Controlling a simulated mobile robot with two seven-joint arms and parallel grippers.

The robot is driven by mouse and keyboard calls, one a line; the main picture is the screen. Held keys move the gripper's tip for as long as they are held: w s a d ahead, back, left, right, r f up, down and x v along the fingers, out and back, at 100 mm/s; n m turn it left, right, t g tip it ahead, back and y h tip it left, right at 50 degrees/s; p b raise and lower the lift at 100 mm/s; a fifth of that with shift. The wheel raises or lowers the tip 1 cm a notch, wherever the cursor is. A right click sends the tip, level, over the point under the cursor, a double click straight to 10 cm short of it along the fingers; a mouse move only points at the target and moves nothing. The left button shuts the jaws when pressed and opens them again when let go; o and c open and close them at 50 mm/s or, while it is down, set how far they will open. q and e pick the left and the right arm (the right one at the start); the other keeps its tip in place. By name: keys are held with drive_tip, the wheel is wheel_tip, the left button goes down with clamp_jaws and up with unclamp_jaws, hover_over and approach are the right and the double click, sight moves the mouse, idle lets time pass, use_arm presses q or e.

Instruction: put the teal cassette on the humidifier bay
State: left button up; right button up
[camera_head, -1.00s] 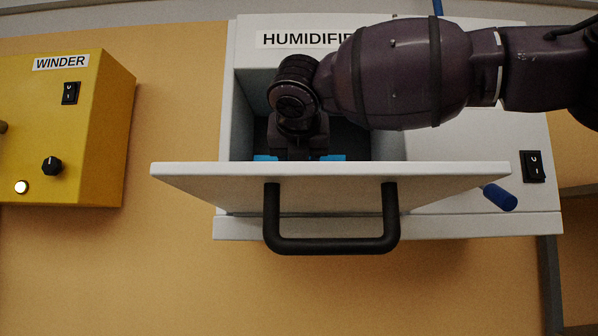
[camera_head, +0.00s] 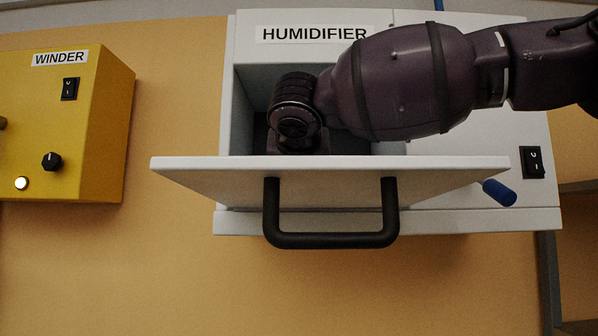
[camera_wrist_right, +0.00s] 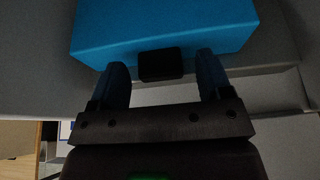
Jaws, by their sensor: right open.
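The teal cassette (camera_wrist_right: 165,25) shows bright blue in the right wrist view, with a black tab (camera_wrist_right: 160,65) on its near side. My right gripper (camera_wrist_right: 160,72) is open, its two blue fingers on either side of the tab with gaps between. In the head view my right arm reaches from the right into the open humidifier bay (camera_head: 242,110). The bay's front panel (camera_head: 200,172) hides the cassette and my fingers there. Whether the cassette rests on the bay floor cannot be told. My left gripper is not in view.
The front panel stands open toward me with a black bar handle (camera_head: 330,240). The white humidifier housing (camera_head: 470,180) has a black switch (camera_head: 532,162) and a blue-tipped lever (camera_head: 499,192) on the right. A yellow winder box (camera_head: 95,130) stands to the left.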

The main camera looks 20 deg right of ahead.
drive_tip(key=shift+r, duration=0.1)
drive_tip(key=b+v, duration=0.1)
drive_tip(key=v, duration=1.1)
drive_tip(key=shift+b, duration=0.3)
